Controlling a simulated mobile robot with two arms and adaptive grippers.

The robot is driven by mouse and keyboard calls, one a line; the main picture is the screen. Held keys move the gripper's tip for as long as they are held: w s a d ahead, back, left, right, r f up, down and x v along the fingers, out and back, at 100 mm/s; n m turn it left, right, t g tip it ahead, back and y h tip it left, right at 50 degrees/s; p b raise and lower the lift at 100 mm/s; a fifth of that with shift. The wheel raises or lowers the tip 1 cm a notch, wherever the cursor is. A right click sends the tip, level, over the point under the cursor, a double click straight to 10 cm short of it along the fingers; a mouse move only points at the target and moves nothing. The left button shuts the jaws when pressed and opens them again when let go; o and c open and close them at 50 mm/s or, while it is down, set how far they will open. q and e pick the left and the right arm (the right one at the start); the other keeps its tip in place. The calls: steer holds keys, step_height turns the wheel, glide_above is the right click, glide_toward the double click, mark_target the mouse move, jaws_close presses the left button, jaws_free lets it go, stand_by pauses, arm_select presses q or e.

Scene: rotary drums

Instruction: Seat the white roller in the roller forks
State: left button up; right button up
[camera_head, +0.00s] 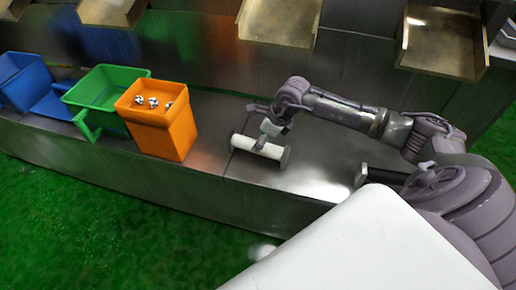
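The white roller (246,144), a short cylinder with a dark end, is on or just above the metal ledge near the middle of the view. My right arm reaches in from the right, and its gripper (265,142) is at the roller's upper middle. The fingers are small and partly hidden, so I cannot tell whether they grip the roller. A grey bar (256,107) shows just behind the roller; I cannot tell whether it is part of the roller forks. No forks are clearly visible. My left gripper is out of view.
An orange bin (160,135) holding several small metal pieces, a green bin (101,90) and a blue bin (24,76) stand left. A black roller (387,177) lies right, partly hidden. Metal chutes (279,24) line the back. The ledge (325,150) is bare right of the white roller.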

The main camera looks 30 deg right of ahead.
steer(key=shift+x, duration=1.4)
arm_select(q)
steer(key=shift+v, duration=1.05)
arm_select(e)
jaws_close()
